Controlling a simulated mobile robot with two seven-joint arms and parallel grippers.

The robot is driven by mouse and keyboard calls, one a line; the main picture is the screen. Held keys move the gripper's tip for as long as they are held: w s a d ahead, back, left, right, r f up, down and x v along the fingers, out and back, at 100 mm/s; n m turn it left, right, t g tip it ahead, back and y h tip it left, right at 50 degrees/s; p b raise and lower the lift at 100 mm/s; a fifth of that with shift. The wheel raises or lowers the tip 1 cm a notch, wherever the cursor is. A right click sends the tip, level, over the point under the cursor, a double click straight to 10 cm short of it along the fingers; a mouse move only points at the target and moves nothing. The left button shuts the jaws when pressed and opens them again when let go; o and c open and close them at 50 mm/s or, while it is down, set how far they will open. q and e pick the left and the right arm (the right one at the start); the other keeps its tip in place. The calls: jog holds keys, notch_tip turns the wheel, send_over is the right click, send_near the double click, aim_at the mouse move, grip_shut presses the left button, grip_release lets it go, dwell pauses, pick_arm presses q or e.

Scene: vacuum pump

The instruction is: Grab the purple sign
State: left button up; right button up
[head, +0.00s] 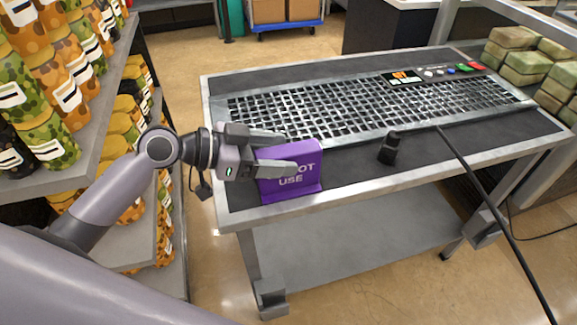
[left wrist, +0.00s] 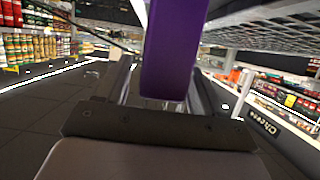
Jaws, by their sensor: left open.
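In the left wrist view the purple sign (left wrist: 172,55) rises between the two fingers (left wrist: 158,90). I cannot tell whether either finger touches it. My right gripper is not in view.
The cart (head: 395,180) carries a large wire-grid panel (head: 350,108) with coloured buttons. A black nozzle-like piece (head: 389,148) stands right of the sign, and a black cable (head: 490,210) runs off the right side.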

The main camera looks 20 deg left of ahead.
pick_arm(q)
jog(key=shift+w+d+f, duration=0.15)
jog(key=shift+w+d, duration=0.1)
jog(key=shift+d, duration=0.1)
jog(key=c, duration=1.1)
